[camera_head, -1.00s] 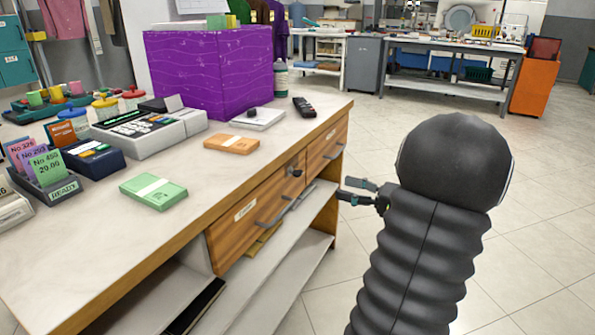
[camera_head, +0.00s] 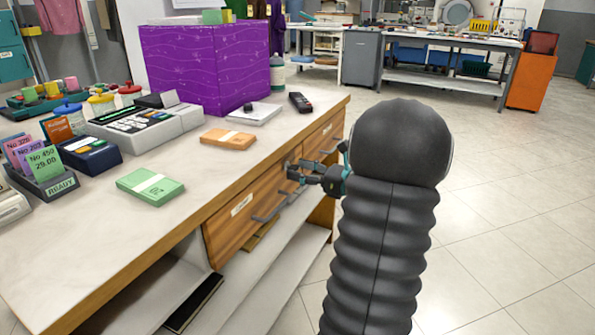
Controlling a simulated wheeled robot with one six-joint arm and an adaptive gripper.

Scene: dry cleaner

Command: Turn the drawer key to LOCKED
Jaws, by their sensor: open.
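The wooden drawer front (camera_head: 245,215) with a white label and grey handle is set in the near side of the counter. A second drawer front (camera_head: 325,138) lies to its right. My gripper (camera_head: 300,172) is open, with its fingers pointing left at the right end of the labelled drawer, where the lock and key are. The key is mostly hidden behind the fingers, so its angle and any LOCKED marking cannot be read. I cannot tell whether the fingers touch the key.
On the white counter top (camera_head: 80,245) lie a green banknote bundle (camera_head: 150,186), an orange bundle (camera_head: 228,138), a cash register (camera_head: 145,125) and a purple box (camera_head: 205,68). An open shelf (camera_head: 255,270) runs below the drawers. The tiled floor to the right is clear.

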